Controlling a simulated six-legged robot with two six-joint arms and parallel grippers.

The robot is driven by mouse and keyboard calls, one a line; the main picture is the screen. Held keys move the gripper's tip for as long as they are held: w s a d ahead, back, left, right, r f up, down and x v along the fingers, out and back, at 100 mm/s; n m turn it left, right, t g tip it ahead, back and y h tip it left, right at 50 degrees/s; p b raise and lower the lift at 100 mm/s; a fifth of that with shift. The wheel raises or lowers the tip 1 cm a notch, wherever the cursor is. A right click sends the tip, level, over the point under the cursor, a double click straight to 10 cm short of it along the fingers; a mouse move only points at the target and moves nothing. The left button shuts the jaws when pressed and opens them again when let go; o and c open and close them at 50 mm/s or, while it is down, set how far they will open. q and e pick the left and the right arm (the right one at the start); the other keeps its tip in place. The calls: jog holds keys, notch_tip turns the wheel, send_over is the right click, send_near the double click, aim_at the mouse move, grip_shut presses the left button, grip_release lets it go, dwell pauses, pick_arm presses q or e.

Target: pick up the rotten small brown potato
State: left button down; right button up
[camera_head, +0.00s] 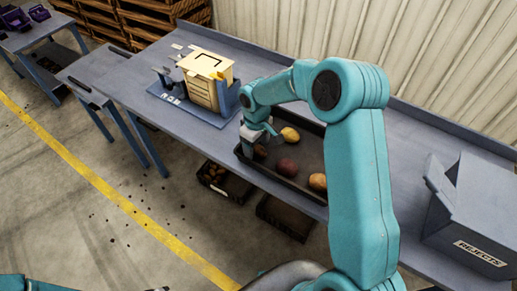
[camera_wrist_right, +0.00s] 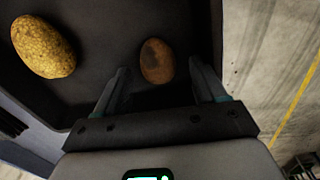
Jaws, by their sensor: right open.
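The small brown potato (camera_wrist_right: 157,61) has a dark blotchy patch and lies in the dark tray (camera_wrist_right: 100,20). In the head view the potato (camera_head: 260,152) shows at the left end of the tray (camera_head: 264,178), partly hidden by my gripper. My right gripper (camera_wrist_right: 159,68) is open, with one finger on each side of the potato in the wrist view. A gap shows between each finger and the potato. In the head view my right gripper (camera_head: 259,134) is over the tray's left end. My left gripper is out of view.
A yellow potato (camera_head: 290,134), a dark red one (camera_head: 287,167) and a tan one (camera_head: 317,182) share the tray. A cream machine (camera_head: 207,85) stands left on the table. A grey rejects bin (camera_head: 478,205) stands right. Crates (camera_head: 226,182) sit below.

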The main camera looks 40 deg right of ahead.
jog(key=shift+s+d+f, duration=0.1)
jog(key=shift+f, duration=0.5)
jog(key=c, duration=1.1)
jog(key=shift+r, duration=0.1)
